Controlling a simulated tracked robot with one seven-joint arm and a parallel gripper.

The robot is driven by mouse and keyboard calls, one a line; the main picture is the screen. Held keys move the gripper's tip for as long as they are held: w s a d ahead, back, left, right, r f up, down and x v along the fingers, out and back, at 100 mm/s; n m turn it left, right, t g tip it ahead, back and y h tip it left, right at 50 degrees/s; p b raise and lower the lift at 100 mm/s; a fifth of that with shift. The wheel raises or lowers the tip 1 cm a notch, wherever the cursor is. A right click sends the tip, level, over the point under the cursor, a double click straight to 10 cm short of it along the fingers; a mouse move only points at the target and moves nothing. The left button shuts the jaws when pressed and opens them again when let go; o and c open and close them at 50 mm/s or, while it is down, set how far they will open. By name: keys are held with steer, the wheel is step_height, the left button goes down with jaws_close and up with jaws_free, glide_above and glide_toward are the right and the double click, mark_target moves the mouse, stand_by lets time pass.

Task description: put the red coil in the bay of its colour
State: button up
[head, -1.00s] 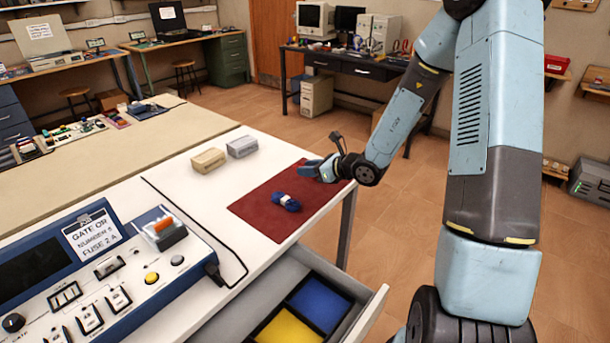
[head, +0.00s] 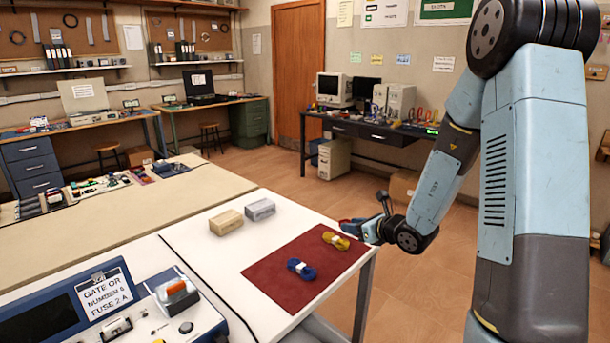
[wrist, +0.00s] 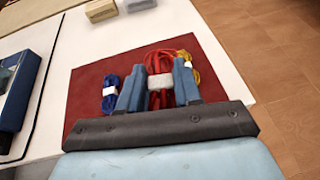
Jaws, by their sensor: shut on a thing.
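The red coil (wrist: 160,100), with a white band, is between the two blue fingers of my gripper (wrist: 158,82) in the wrist view. The fingers are shut on it. In the head view my gripper (head: 358,229) is at the right edge of the dark red mat (head: 270,270), with only a bit of red showing at its tip. The blue coil (head: 301,269) and the yellow coil (head: 336,240) lie on the mat, each with a white band. No colour bays show in either view now.
A beige block (head: 226,222) and a grey block (head: 261,209) stand on the white table behind the mat. A blue control panel (head: 110,310) with a cable is at the front left. Open floor (head: 440,280) lies right of the table.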

steer(key=w+d+f+m+t+h, duration=0.1)
steer(key=w+d+m+h, duration=0.3)
steer(key=w, duration=0.5)
steer(key=d+t, duration=0.1)
steer(key=d, duration=0.1)
steer(key=shift+w+d, duration=0.3)
steer(key=shift+w, duration=0.05)
